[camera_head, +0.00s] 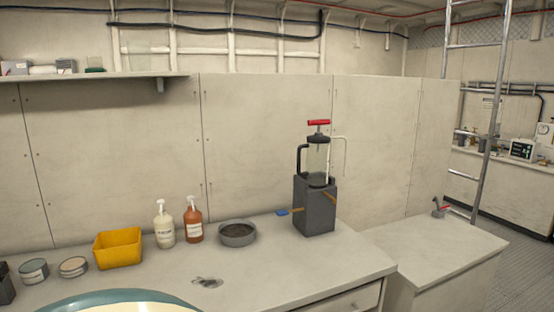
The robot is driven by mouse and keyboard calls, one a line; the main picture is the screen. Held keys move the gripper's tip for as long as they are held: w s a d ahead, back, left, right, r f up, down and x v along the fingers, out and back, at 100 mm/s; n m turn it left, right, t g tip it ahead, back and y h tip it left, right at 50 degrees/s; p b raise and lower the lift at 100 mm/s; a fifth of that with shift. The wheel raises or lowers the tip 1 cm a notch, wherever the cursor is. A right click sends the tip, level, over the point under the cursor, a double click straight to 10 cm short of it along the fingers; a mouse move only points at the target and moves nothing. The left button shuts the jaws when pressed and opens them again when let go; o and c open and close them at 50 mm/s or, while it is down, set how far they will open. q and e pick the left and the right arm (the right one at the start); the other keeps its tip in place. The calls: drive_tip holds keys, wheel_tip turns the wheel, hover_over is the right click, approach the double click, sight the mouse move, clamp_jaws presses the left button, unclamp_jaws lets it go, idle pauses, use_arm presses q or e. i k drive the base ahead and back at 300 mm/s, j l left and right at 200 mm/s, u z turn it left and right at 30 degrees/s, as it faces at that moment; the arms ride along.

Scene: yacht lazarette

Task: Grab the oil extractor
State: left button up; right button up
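The oil extractor (317,165) has a clear cylinder, a black cap with a red T-handle, a black side handle and a pale bent tube. It stands upright in or on a dark grey box (314,208) near the right part of the counter; its base is hidden by the box. Brown straps show on the box. Neither of my grippers is in view.
The counter (280,268) holds a round grey pan (237,234), white (165,228) and brown (193,222) pump bottles, a yellow bin (118,248) and two tins. A blue item (282,212) lies beside the box. A lower counter (440,247) and ladder (490,115) are right.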

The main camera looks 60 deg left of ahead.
sight(317, 145)
drive_tip(key=u, duration=1.55)
